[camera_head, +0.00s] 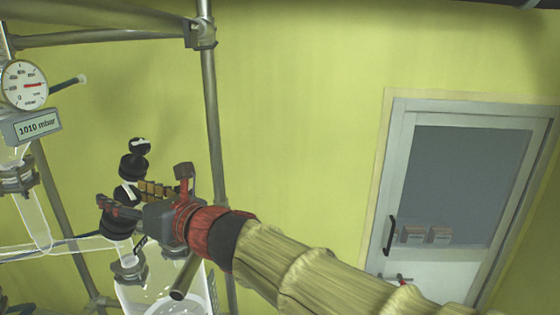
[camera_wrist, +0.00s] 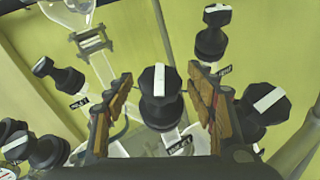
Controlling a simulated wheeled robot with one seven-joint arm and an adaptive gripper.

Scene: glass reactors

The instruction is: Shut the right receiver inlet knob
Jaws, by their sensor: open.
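A black knob (camera_wrist: 160,85) with a white stripe on its top stands between the fingers of my gripper (camera_wrist: 160,92). The stripe runs roughly up and down in the wrist view. A small label (camera_wrist: 178,147) sits below this knob; it seems to read INLET, but is hard to read. My gripper is open, with one wood-coloured padded finger on each side of the knob; I cannot tell whether either touches it. In the head view my gripper (camera_head: 150,190) is among the black knobs (camera_head: 127,195) above a glass receiver (camera_head: 165,297), partly hiding them.
Other black knobs stand close by: one at the back (camera_wrist: 210,30), one at the right (camera_wrist: 264,104), and several at the left (camera_wrist: 58,78). A metal frame post (camera_head: 212,130) rises just behind my gripper. A pressure gauge (camera_head: 24,85) hangs at the left. A door (camera_head: 465,190) is at the right.

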